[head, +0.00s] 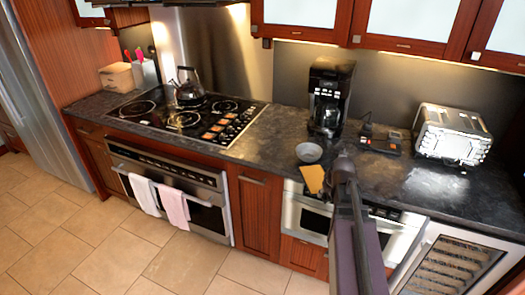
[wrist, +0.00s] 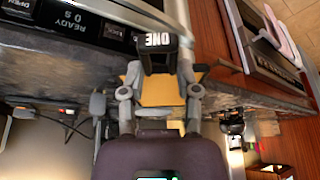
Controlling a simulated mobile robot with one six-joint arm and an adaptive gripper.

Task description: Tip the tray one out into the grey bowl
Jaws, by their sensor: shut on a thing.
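The tray one is a yellow-orange tray (head: 313,179) at the counter's front edge in the head view, just in front of the grey bowl. In the wrist view, yellow parts of the tray (wrist: 160,94) show between my fingers, with a black block marked "ONE" (wrist: 158,42) at its end. My gripper (wrist: 158,68) is shut on the tray at this black end. The tray's contents and exact tilt cannot be made out. The grey bowl (head: 308,152) stands upright on the dark counter; I cannot make it out in the wrist view.
A coffee maker (head: 328,95) stands behind the bowl. A dark device (head: 381,141) and a toaster (head: 453,133) are to the right. The cooktop (head: 187,118) with a kettle (head: 188,88) is to the left. The microwave drawer (head: 306,215) lies below the counter edge.

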